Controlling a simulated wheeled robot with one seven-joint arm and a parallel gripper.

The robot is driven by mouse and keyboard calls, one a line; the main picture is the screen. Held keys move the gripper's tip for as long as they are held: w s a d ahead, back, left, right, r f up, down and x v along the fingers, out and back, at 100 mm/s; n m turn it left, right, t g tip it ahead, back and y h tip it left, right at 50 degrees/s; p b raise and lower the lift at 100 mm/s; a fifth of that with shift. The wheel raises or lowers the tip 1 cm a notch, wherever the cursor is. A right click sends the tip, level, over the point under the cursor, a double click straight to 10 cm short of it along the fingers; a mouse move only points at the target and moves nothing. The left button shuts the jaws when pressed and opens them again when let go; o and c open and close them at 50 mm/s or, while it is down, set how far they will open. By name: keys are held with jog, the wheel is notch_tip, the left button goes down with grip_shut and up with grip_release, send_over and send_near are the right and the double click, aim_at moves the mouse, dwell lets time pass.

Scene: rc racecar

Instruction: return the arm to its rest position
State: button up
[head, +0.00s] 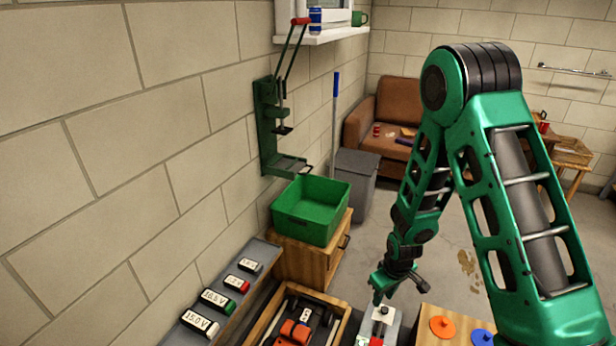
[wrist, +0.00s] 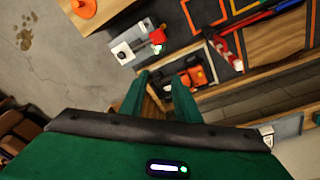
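My green arm (head: 435,160) rises at the right of the head view, bends at a high elbow and reaches down to the bench. My gripper (head: 398,290) hangs at its end, near a small grey device with a red part (head: 378,325). In the wrist view the two green fingers of my gripper (wrist: 161,82) stand apart with nothing held between them. The grey device (wrist: 135,45) shows beyond the fingers there. An orange car (wrist: 197,76) lies in its wooden tray (head: 341,327) beside them.
Labelled battery packs (head: 218,301) line a grey ledge along the left wall. A green bin (head: 311,210) sits on a wooden cabinet (head: 318,263). A green press (head: 268,125) is on the wall. An orange disc (head: 442,327) lies at the front. Floor (head: 455,240) behind is open.

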jog(key=s+d+r+m+h, duration=0.1)
jog(key=s+d+r+m, duration=0.25)
jog(key=d+r, duration=0.55)
jog(key=s+d+r+m, duration=0.3)
jog(key=s+d+r, duration=0.25)
jog(key=r, duration=0.75)
jog(key=s+d+r+m, duration=0.2)
jog(key=s+r, duration=0.3)
jog(key=s, duration=0.5)
jog(key=s+d+r+m+g+y, duration=0.1)
jog(key=s+r+m, duration=0.2)
jog(key=s+r, duration=0.3)
jog(key=s, duration=0.4)
jog(key=shift+d+r+m+g, duration=0.2)
jog(key=shift+d+m+g, duration=0.1)
jog(key=shift+d+m, duration=0.1)
